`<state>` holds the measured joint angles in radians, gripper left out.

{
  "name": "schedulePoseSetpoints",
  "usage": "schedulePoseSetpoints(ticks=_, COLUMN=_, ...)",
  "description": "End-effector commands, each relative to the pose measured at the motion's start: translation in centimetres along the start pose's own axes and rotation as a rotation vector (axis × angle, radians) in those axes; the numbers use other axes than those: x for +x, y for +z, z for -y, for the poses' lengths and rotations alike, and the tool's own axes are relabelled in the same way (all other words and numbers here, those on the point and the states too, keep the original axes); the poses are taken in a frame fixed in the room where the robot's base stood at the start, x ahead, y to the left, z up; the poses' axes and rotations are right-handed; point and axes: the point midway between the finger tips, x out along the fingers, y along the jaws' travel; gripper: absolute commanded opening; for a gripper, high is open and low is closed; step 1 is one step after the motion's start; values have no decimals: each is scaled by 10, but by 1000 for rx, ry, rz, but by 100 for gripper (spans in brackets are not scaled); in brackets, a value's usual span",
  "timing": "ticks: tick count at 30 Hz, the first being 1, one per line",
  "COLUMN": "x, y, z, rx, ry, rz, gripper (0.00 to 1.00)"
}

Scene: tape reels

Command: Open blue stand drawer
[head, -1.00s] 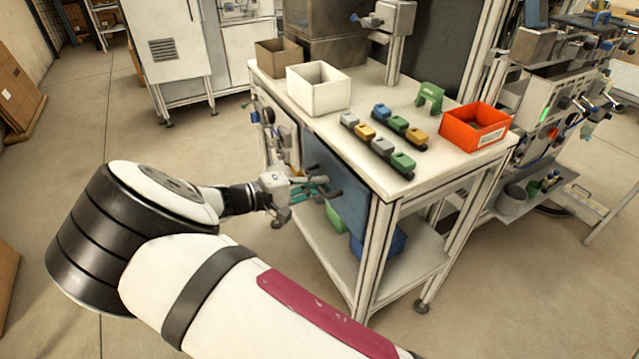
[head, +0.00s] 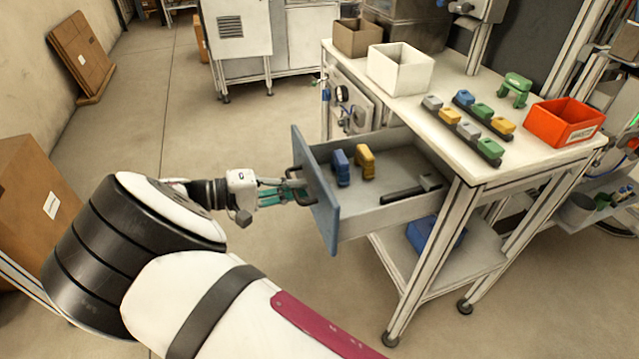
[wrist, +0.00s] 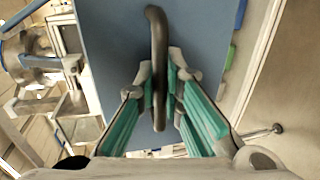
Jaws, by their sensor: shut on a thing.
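The blue stand drawer (head: 318,200) is pulled well out of the white stand. Its blue front also fills the middle of the wrist view (wrist: 115,50). My gripper (head: 292,190) is shut on the dark drawer handle (wrist: 157,45), with a teal finger on each side of it. The handle also shows in the head view (head: 303,178). Inside the grey drawer lie a blue piece (head: 341,168), a yellow piece (head: 366,162) and a black and grey tool-like item (head: 412,188).
On the stand top (head: 440,110) are a white bin (head: 400,70), a brown bin (head: 357,38), a red-orange bin (head: 565,122), a green piece (head: 516,88) and racks of coloured blocks (head: 466,125). A blue bin (head: 436,233) sits on the lower shelf. Floor left of the drawer is clear.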

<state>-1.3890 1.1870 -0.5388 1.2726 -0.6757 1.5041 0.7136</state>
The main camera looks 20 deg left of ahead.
Motion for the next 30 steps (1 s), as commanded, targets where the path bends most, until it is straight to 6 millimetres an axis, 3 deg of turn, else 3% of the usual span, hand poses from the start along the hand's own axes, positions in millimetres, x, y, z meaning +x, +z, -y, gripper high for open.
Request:
schedulePoseSetpoints(ticks=7, x=-23, y=0, z=6, rx=0, ry=-1, rz=-1, gripper=0)
schedulePoseSetpoints(ticks=21, x=-28, y=0, z=6, rx=-1, ry=-1, rz=0, gripper=0)
schedulePoseSetpoints(ticks=22, x=-28, y=0, z=7, rx=-1, ry=-1, rz=-1, gripper=13)
schedulePoseSetpoints(ticks=24, x=-28, y=0, z=6, rx=-1, ry=-1, rz=-1, gripper=29)
schedulePoseSetpoints(ticks=30, x=-28, y=0, z=6, rx=0, ry=0, rz=0, gripper=30)
